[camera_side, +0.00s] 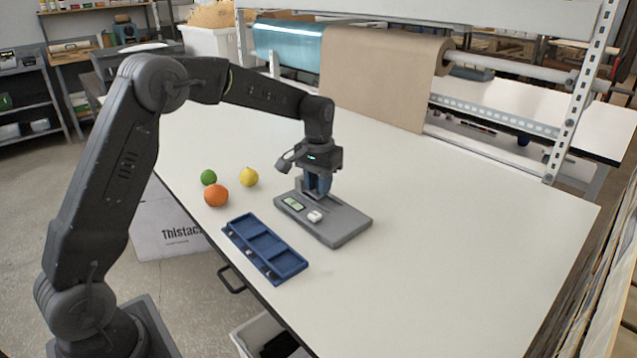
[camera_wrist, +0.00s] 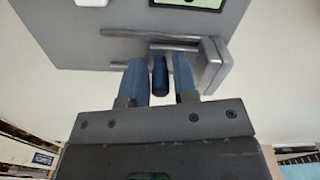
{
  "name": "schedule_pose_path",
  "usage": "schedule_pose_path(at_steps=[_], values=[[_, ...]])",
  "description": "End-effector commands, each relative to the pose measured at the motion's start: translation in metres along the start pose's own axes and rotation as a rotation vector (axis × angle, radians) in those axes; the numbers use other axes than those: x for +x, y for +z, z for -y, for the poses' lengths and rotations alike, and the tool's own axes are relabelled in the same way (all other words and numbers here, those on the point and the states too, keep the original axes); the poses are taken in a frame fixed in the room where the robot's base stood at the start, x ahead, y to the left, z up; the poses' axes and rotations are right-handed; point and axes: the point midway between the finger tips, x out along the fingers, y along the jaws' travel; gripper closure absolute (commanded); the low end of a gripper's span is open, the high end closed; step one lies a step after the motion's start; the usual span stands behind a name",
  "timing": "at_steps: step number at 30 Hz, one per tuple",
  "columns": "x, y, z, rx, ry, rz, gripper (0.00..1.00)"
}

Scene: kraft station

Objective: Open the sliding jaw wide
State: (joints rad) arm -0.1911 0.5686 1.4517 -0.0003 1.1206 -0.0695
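A grey device (camera_side: 345,222) lies flat on the white table, with a green display (camera_side: 293,203) and a white block or button (camera_side: 315,216) on top. In the wrist view, grey jaw parts (camera_wrist: 212,66) stand near its edge, close together; which one slides is unclear. A dark blue upright peg (camera_wrist: 160,78) is beside them. My gripper (camera_side: 318,190) points down over the device's far end. In the wrist view, its two blue fingers (camera_wrist: 160,66) are apart on either side of the peg, with narrow gaps showing. In the side view, my gripper hides the jaws.
A blue tray (camera_side: 290,265) with compartments lies in front of the device. An orange (camera_side: 216,195), a green fruit (camera_side: 209,177) and a lemon (camera_side: 249,177) sit to the left. The table to the right is clear. A kraft paper roll (camera_side: 380,75) stands behind.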

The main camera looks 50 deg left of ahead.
Motion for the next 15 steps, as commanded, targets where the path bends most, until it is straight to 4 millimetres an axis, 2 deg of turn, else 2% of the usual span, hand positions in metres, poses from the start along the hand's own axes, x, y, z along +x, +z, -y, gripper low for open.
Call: schedule_pose_path(at_steps=[4,12,15], values=[[0.0000,0.0001,0.0000,0.000,0.000,0.000,0.73],[-0.0003,0.0001,0.0000,0.000,0.000,0.000,0.98],[-0.0004,0.0001,0.0000,0.000,0.000,0.000,1.00]])
